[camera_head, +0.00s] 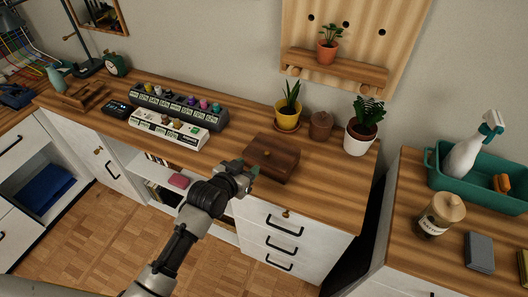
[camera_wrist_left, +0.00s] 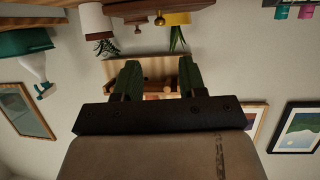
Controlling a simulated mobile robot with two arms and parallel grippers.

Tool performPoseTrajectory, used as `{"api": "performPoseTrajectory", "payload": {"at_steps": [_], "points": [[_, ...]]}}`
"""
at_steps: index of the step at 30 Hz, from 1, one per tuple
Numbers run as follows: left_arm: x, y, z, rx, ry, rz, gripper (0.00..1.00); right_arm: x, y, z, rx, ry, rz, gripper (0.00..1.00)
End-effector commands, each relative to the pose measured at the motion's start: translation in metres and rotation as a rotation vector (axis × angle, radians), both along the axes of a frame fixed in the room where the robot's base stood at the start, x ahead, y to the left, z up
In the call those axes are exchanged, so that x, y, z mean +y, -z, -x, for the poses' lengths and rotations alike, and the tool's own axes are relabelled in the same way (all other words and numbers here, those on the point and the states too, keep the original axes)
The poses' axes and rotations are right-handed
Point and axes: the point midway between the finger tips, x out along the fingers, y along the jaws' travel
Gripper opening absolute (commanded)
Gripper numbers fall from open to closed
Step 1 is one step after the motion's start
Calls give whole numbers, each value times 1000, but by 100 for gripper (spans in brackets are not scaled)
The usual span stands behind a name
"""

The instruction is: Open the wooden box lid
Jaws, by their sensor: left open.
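The wooden box (camera_head: 271,158) is dark brown and stands on the desk (camera_head: 325,186) near its front edge, its lid down and a small knob on top. My left gripper (camera_head: 247,172) is at the box's front left corner in the head view; whether it touches the box I cannot tell. In the left wrist view, which is upside down, the fingers of my left gripper (camera_wrist_left: 158,76) are apart with nothing held between them. Part of the box (camera_wrist_left: 155,6) shows at the top edge there. My right gripper is not in view.
Behind the box stand a yellow-potted plant (camera_head: 287,118), a small brown lidded pot (camera_head: 320,126) and a white-potted plant (camera_head: 361,138). A teal caddy (camera_head: 470,187) is on the right-hand counter. The desktop right of the box is clear.

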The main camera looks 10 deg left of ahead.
Motion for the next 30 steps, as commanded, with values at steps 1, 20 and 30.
{"api": "performPoseTrajectory", "payload": {"at_steps": [1,20,30], "points": [[-2,2,-4,1,1,1,41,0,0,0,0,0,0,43],[-36,38,-81,2,-1,-1,41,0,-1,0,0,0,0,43],[-40,42,-88,2,-1,0,41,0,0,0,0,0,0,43]]}}
